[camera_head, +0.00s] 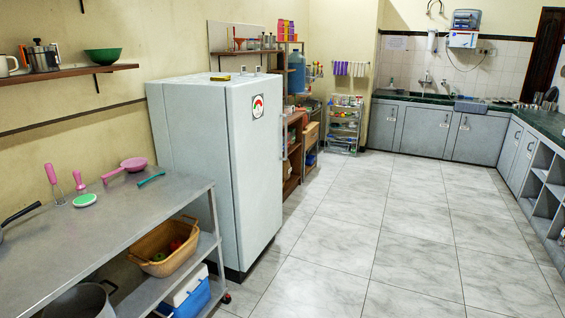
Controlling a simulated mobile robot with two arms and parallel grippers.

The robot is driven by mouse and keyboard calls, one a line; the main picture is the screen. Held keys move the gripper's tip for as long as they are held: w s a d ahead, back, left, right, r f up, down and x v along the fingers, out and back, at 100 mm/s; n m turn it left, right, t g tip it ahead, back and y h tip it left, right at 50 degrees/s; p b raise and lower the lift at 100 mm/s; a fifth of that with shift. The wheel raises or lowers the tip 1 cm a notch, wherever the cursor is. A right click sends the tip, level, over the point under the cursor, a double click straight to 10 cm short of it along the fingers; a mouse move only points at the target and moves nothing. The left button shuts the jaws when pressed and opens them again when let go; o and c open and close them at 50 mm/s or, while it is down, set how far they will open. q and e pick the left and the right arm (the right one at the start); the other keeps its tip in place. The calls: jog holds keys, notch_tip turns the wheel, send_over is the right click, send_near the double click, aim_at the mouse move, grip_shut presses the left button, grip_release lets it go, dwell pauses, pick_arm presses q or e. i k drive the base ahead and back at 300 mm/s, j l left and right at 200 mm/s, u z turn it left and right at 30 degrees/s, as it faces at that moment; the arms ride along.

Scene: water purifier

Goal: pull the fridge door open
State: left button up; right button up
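A pale grey-white fridge (190,150) stands against the left wall, in the left middle of the head view. Its door (258,170) faces right and looks shut. A round sticker with red and green is high on the door. A slim handle (284,138) shows at the door's far edge. Neither of my grippers shows in the view, so their distance to the handle cannot be told.
A metal table (125,222) with pink utensils stands in front of the fridge, with a basket (165,248) on its lower shelf. Wooden shelves (293,160) are beyond the fridge. Grey cabinets (425,128) line the back. The tiled floor (385,225) right of the fridge is clear.

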aim_at(255, 115)
jog(key=i+l+z, duration=0.3)
jog(key=i, duration=0.3)
jog(key=i+l+z, duration=0.35)
jog(key=i, duration=0.25)
jog(key=i+z, duration=0.3)
jog(key=i, duration=0.3)
jog(key=i+l+u, duration=0.1)
jog(key=i+u, duration=0.3)
jog(key=i+l+u, duration=0.4)
jog(key=i, duration=0.2)
jog(key=i+l+u, duration=1.1)
jog(key=l+u, duration=0.15)
jog(key=l, duration=0.35)
